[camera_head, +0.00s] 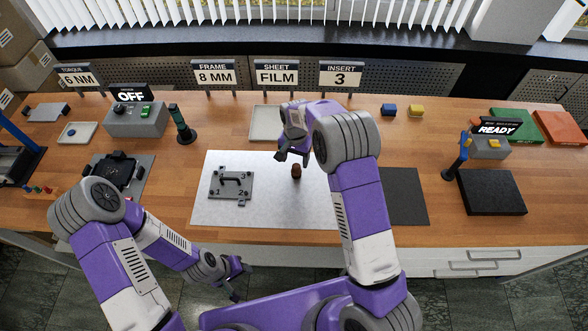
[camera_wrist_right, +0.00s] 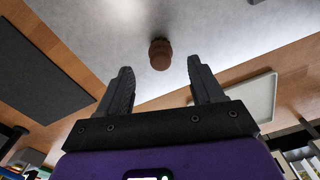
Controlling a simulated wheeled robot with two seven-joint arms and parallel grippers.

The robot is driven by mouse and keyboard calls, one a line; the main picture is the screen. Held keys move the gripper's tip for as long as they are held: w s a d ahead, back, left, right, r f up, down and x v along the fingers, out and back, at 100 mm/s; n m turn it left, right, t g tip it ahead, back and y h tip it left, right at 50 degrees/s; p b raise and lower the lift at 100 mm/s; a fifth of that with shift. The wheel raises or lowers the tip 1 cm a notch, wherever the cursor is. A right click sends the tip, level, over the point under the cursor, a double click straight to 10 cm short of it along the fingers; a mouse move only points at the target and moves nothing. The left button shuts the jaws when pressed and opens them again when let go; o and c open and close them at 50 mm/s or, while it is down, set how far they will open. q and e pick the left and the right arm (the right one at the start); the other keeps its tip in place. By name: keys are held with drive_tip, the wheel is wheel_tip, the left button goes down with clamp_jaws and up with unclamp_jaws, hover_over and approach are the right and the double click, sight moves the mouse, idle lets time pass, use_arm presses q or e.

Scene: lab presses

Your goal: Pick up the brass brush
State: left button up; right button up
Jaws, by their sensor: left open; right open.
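A small brown, rounded object (camera_head: 296,171) stands on the pale grey mat (camera_head: 265,205); it is probably the brass brush, but no bristles can be made out. It also shows in the right wrist view (camera_wrist_right: 160,54), ahead of and between the fingertips, with a darker end. My right gripper (camera_head: 292,157) is open and empty just beside it in the head view. Its two spread fingers show in the right wrist view (camera_wrist_right: 160,75), apart from the object. My left gripper (camera_head: 241,282) is open and empty, low in front of the table's front edge.
A pale tray (camera_head: 265,122) is behind the mat. A dark pad (camera_head: 404,196) and black block (camera_head: 492,193) lie right. A green-topped post (camera_head: 182,128) stands back left.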

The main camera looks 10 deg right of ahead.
sight(296, 166)
drive_tip(key=shift+w+f, duration=0.4)
drive_tip(key=shift+f, duration=0.25)
drive_tip(key=shift+w+f, duration=0.15)
drive_tip(key=shift+f, duration=0.25)
drive_tip(key=shift+s+f, duration=0.35)
drive_tip(key=shift+f, duration=0.3)
drive_tip(key=f, duration=0.5)
drive_tip(key=shift+d, duration=0.25)
drive_tip(key=shift+w, duration=0.1)
drive_tip(key=c, duration=1.1)
